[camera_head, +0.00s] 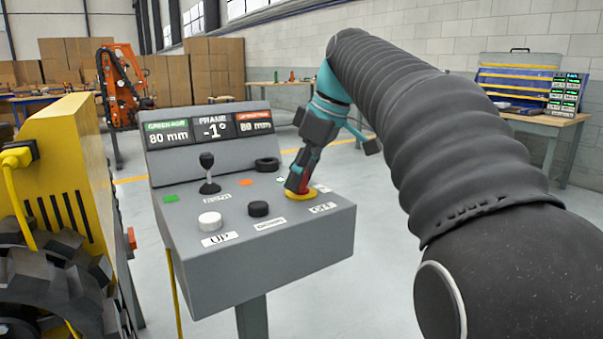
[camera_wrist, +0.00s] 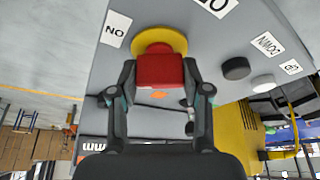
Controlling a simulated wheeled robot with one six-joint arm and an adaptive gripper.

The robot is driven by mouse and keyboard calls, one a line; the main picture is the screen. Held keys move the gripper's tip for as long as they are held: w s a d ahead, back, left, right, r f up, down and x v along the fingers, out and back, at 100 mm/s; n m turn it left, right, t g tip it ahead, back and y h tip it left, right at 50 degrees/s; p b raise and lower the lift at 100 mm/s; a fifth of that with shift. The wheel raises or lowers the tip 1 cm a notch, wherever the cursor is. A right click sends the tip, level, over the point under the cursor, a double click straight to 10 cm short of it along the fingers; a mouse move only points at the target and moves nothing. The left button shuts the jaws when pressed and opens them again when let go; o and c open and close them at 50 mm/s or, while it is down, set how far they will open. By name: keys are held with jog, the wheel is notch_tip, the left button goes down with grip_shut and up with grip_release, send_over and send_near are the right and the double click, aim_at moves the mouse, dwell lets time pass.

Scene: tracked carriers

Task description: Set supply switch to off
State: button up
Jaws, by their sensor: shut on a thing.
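The supply switch is a red handle (camera_wrist: 160,71) on a round yellow base (camera_wrist: 160,40), set in the top of a grey control console (camera_head: 270,255). In the head view its yellow base (camera_head: 300,196) shows at the console's right side, with the handle mostly hidden by my gripper (camera_head: 298,178). An ON label (camera_wrist: 115,28) and a partly cut-off OFF label (camera_wrist: 216,6) flank the switch in the wrist view. My gripper (camera_wrist: 160,78) reaches down from above, its two fingers closed on opposite sides of the red handle. Which label the handle points to, I cannot tell.
The console also carries a joystick (camera_head: 208,175), a white UP button (camera_head: 210,221), a black DOWN button (camera_head: 258,208) and a raised display panel (camera_head: 208,140). A yellow tracked machine (camera_head: 75,160) stands close at left. Open floor lies right of the console.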

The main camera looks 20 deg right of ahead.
jog(key=shift+n, duration=0.4)
jog(key=shift+n+g+p, duration=0.3)
jog(key=shift+n+p, duration=0.25)
jog(key=shift+n, duration=0.05)
jog(key=n+g+y, duration=0.1)
jog(key=n, duration=0.2)
jog(key=shift+n, duration=0.3)
jog(key=n+g, duration=0.2)
jog(key=n, duration=0.3)
jog(key=shift+n+g, duration=0.3)
jog(key=shift+n, duration=0.1)
jog(key=o, duration=1.2)
jog(key=shift+c, duration=0.2)
